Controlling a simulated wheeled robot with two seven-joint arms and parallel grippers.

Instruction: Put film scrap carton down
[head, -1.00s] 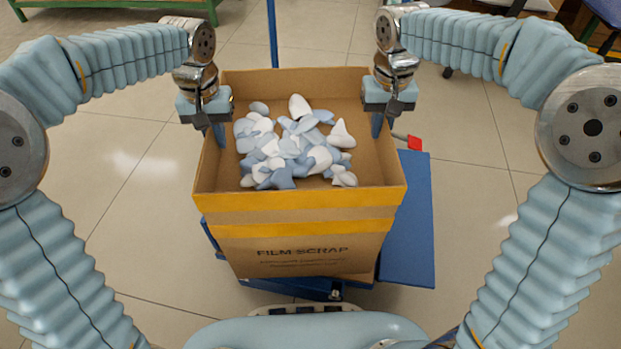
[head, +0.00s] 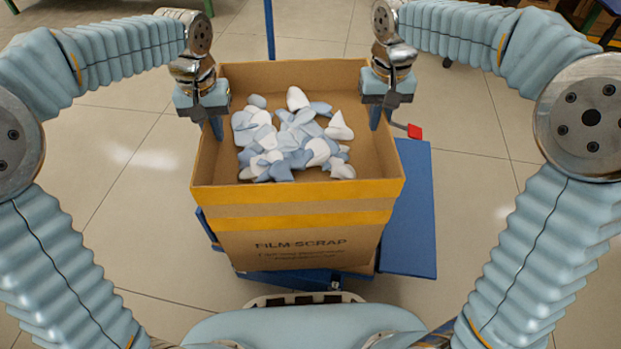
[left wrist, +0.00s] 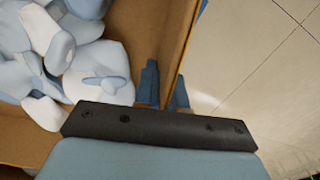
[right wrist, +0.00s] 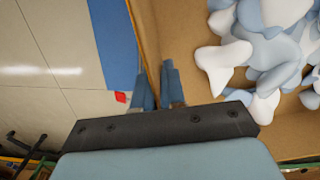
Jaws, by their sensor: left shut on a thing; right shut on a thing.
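The film scrap carton (head: 305,217) is an open brown box with a yellow band and the printed words "FILM SCRAP". It holds white and pale blue scrap pieces (head: 290,140). My left gripper (head: 216,128) is shut on the carton's left wall, one finger inside and one outside, as the left wrist view (left wrist: 166,95) shows. My right gripper (head: 376,118) is shut on the right wall in the same way, also in the right wrist view (right wrist: 158,92). The carton appears upright over a blue platform; whether its base touches the platform is hidden.
The blue platform (head: 412,220) sticks out to the right of the carton. A blue post (head: 269,30) stands behind it. A small red part (head: 414,131) shows beside the right gripper. Tiled floor (head: 120,190) lies open on the left.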

